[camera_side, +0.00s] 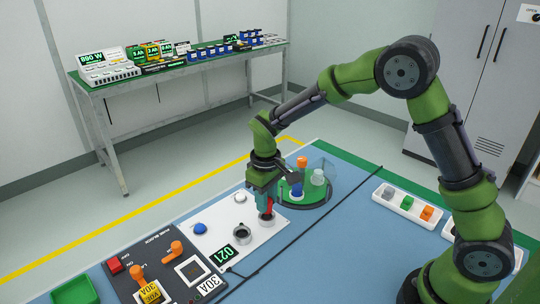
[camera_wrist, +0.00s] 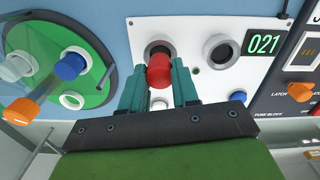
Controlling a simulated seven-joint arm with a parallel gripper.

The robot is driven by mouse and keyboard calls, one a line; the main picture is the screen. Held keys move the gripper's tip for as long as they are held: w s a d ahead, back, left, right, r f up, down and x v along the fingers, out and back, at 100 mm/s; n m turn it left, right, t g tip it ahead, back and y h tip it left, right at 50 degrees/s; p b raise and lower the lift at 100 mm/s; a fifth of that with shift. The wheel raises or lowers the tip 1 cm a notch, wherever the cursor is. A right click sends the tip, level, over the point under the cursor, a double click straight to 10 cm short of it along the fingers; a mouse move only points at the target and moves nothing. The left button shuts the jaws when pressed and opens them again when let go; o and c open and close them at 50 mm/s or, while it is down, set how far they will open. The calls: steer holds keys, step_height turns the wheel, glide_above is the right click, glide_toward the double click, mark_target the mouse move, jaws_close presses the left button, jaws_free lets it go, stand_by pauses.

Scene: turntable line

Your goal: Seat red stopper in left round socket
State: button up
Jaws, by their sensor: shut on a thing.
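My gripper (camera_side: 266,208) is shut on the red stopper (camera_wrist: 160,71), which also shows between the fingers in the side view (camera_side: 268,209). It points down over a white panel (camera_side: 222,220) with two round sockets. One socket (camera_wrist: 157,49), the left one in the wrist view, lies just beyond the stopper and is partly covered by it. The other socket (camera_wrist: 220,50) is empty and shows in the side view (camera_side: 242,233), beside a "021" display (camera_side: 224,254). I cannot tell whether the stopper's lower end is inside the socket.
A green turntable (camera_side: 291,203) with orange, blue and clear pieces stands close beside my gripper, under a clear cover. A dark fuse block panel (camera_side: 180,250) with orange handles lies at the other side. A white tray (camera_side: 404,207) of coloured blocks lies near my base.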

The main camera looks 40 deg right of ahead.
steer(key=shift+f, duration=1.1)
stand_by(0.4)
steer(key=o, duration=1.1)
steer(key=shift+c, duration=0.2)
steer(key=shift+r, duration=0.1)
step_height(320, 180, up, 17)
steer(key=shift+a, duration=0.1)
